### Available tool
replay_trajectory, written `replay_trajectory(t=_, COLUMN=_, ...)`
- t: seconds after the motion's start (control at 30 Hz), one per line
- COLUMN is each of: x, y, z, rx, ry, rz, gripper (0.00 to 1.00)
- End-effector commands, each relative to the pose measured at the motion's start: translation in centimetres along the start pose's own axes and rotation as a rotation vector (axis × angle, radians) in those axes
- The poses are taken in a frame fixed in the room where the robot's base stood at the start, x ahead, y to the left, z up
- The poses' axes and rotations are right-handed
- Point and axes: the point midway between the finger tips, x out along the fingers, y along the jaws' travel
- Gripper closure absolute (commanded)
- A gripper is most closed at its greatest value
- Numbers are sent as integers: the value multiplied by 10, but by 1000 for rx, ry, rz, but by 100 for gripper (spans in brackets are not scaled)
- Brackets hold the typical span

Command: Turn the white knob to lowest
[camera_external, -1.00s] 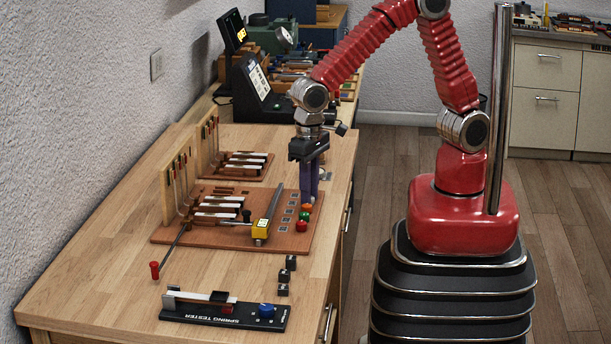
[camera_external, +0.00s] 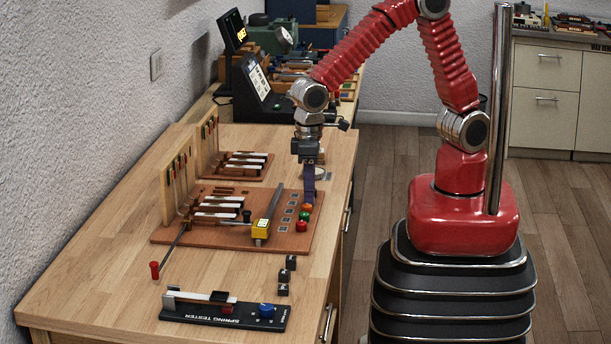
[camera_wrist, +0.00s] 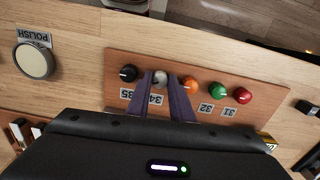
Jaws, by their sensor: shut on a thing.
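The white knob (camera_wrist: 160,77) sits in a row of coloured knobs on a brown board (camera_wrist: 275,120), between the black knob (camera_wrist: 128,73) and the orange knob (camera_wrist: 190,85). My gripper (camera_wrist: 159,84) points down with its purple fingers on either side of the white knob, shut on it. In the external view my gripper (camera_external: 308,201) is at the board's right edge and hides the white knob. The knob's pointer position is too small to make out.
The green knob (camera_wrist: 217,90) and red knob (camera_wrist: 243,96) continue the row close by. A yellow-ended bar (camera_external: 261,228) and key models stand left of my gripper. A round polish tin (camera_wrist: 34,61) lies beyond the board. A spring tester (camera_external: 225,312) lies at the front.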

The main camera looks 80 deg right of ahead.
Motion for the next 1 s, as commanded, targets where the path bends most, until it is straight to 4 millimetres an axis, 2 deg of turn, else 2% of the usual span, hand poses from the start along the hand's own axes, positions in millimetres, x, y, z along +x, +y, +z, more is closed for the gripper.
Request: replay_trajectory(t=1.0, x=0, y=0, z=-1, rx=-940, ry=2, rz=0, gripper=100)
